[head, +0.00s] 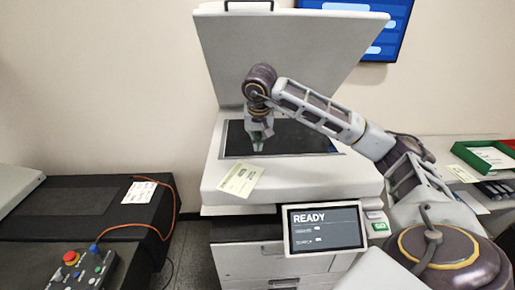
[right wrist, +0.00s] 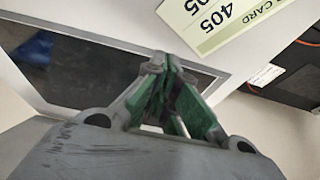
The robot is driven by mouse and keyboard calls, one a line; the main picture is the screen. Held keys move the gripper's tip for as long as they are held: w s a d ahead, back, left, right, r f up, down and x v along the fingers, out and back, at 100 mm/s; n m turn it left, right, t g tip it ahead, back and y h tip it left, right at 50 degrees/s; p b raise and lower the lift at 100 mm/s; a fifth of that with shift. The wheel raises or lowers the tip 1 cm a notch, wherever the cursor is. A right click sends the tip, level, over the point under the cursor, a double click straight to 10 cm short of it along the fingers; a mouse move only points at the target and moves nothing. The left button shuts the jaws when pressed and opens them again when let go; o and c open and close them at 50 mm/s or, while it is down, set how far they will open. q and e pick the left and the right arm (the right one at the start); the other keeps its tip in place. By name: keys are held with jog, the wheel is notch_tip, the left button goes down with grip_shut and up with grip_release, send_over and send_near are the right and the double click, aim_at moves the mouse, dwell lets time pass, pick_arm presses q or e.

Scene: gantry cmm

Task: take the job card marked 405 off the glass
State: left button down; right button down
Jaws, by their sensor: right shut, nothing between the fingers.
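The job card (head: 240,178), pale yellow-green and marked 405, lies tilted on the white casing of the copier (head: 310,183), just in front of the front left corner of the dark glass (head: 285,137). In the right wrist view the card (right wrist: 218,20) is at the top, its 405 readable, partly cut off by the frame. My right gripper (head: 258,147) points down over the left part of the glass. Its green-padded fingers (right wrist: 160,65) are shut and empty, apart from the card. My left gripper is not in view.
The copier's lid (head: 285,55) stands open behind my right arm. The screen (head: 325,229) below the glass reads READY. A black table (head: 95,205) at left holds a white card (head: 139,191), an orange cable and a control box (head: 80,270). A green tray (head: 487,158) is at right.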

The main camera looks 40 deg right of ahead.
jog(key=shift+v, duration=1.55)
